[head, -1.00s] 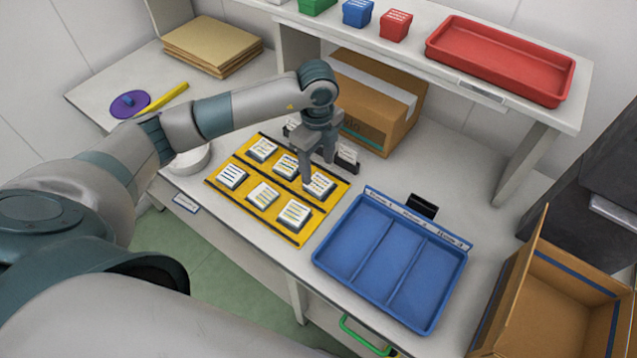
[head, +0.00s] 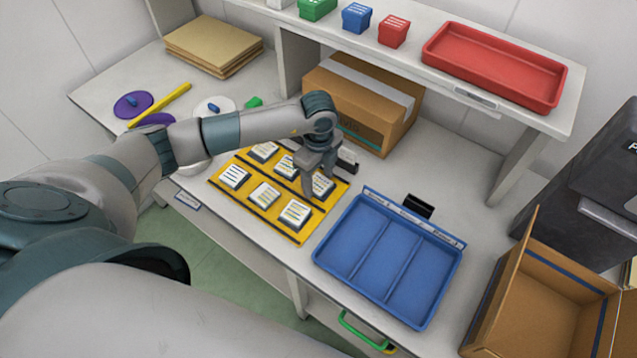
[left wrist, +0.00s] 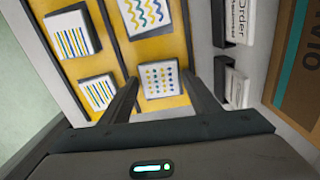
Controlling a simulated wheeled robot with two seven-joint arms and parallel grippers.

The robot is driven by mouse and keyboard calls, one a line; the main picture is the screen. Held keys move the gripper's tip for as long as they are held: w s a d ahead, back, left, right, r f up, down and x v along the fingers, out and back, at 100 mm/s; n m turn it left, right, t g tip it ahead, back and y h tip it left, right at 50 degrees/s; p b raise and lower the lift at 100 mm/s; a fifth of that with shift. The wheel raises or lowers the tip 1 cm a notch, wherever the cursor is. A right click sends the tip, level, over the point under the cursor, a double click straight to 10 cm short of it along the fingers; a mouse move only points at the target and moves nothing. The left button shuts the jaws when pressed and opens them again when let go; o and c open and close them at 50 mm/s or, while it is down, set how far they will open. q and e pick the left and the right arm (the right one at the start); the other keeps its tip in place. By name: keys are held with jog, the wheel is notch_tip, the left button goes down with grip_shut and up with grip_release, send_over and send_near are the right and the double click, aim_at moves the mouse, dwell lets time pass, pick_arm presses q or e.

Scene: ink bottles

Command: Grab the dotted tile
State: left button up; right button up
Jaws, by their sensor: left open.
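The dotted tile (left wrist: 160,79) is white with rows of blue and yellow dots and lies in a yellow tray (left wrist: 161,47). In the head view it is the tile (head: 323,185) at the tray's right end, partly hidden by my gripper. My left gripper (head: 320,178) is open above it. In the left wrist view its fingers (left wrist: 160,88) stand on either side of the dotted tile, with nothing gripped. Other tiles share the tray, including a wavy-line tile (left wrist: 148,14) and a striped tile (left wrist: 72,35). My right gripper is not in view.
A blue three-compartment tray (head: 345,277) stands to the right. A cardboard box (head: 372,128) is behind my gripper under a shelf holding a red tray (head: 492,68). Small labelled holders (left wrist: 239,90) stand close beside the yellow tray. An open carton (head: 540,300) is at lower right.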

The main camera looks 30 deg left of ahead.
aim_at(320, 186)
pick_arm(q)
jog(key=c, duration=0.9)
jog(key=shift+r, duration=0.1)
jog(key=shift+w+r+b, duration=0.1)
jog(key=shift+r+b, duration=0.3)
jog(key=shift+r, duration=0.05)
jog(key=r, duration=0.1)
jog(key=r+b, duration=0.2)
jog(key=shift+s+d+r, duration=0.1)
jog(key=shift+s+d, duration=0.2)
jog(key=shift+s+d+r+b, duration=0.45)
jog(key=shift+s+d+r, duration=0.7)
jog(key=shift+s, duration=0.3)
jog(key=shift+s+d+r+b, duration=0.45)
jog(key=shift+s+d+r, duration=0.65)
jog(key=shift+s, duration=0.3)
jog(key=shift+s+d+r+b, duration=0.45)
jog(key=shift+s+d+r, duration=0.7)
jog(key=shift+s, duration=0.3)
